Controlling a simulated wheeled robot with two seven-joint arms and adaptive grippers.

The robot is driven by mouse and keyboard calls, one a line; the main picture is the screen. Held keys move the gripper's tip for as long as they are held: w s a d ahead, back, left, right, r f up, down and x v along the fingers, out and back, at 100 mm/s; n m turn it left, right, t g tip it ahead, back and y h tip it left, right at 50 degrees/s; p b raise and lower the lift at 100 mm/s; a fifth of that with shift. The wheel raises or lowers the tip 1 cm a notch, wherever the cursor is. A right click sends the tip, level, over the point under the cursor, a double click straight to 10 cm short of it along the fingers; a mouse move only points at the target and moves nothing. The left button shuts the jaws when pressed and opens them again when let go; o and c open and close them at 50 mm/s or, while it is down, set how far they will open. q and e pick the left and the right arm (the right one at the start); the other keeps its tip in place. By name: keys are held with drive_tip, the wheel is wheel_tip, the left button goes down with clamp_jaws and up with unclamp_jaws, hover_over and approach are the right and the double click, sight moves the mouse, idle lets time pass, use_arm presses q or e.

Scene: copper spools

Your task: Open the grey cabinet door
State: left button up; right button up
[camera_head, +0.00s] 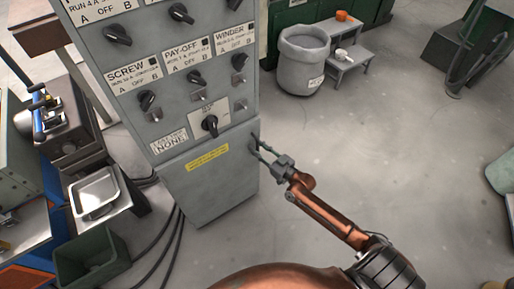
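The grey cabinet (215,188) stands upright left of centre, with rows of black knobs, white labels and a yellow label on its front. No open gap shows at its front. A small dark part, perhaps a handle or latch, sits at its right edge; I cannot tell which. My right gripper (260,147) reaches in from the lower right. Its two fingers are apart, with the tips close to the dark part at the cabinet's right edge. I cannot tell whether they touch it. My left gripper is not in view.
A grey bin (303,65) and a small grey step stand (346,58) with an orange item are at the back. A metal tray (97,193) and a green crate (90,262) lie at left, near cables on the floor. The floor right of the cabinet is clear.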

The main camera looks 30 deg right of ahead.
drive_tip(key=shift+c, duration=0.6)
clamp_jaws()
